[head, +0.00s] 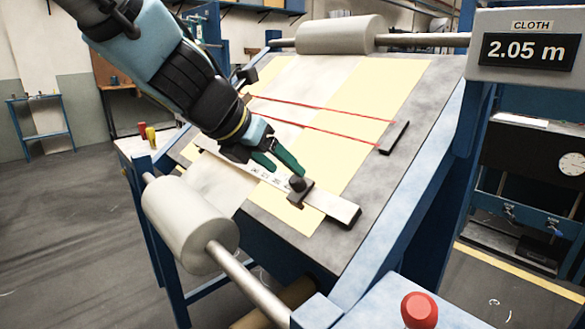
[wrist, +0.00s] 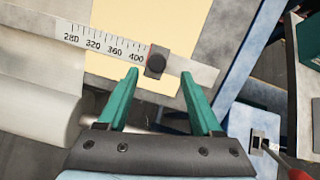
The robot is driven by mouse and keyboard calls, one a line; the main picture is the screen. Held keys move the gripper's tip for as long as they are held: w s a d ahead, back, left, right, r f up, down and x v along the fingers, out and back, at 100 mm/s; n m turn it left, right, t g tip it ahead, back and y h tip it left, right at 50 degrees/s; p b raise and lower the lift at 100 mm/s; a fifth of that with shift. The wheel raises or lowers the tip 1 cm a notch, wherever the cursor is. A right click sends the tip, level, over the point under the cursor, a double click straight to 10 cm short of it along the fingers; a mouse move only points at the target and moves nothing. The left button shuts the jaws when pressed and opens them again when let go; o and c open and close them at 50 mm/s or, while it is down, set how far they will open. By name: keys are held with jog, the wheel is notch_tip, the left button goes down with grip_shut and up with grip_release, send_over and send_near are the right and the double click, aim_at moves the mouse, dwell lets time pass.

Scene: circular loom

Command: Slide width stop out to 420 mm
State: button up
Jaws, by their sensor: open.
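The width stop (head: 299,186) is a dark block with a round black knob on a pale ruler bar (head: 342,208) across the sloped board. In the wrist view the stop (wrist: 156,62) sits just right of the printed 400, the last number showing; its exact reading cannot be told. The scale (wrist: 105,43) shows 280 to 400, and bare bar continues to the right. My gripper (head: 284,168) has green fingers, open and empty, beside the knob. In the wrist view the fingertips (wrist: 160,73) lie either side of the knob; contact cannot be told.
Two red lines (head: 320,106) stretch over the cream and white cloth to a dark bar (head: 394,137). A white roller (head: 190,222) lies at the board's lower edge, another (head: 337,35) at its top. A display (head: 530,50) reads 2.05 m.

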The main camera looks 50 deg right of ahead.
jog(key=shift+p+v, duration=0.4)
jog(key=shift+v, duration=1.7)
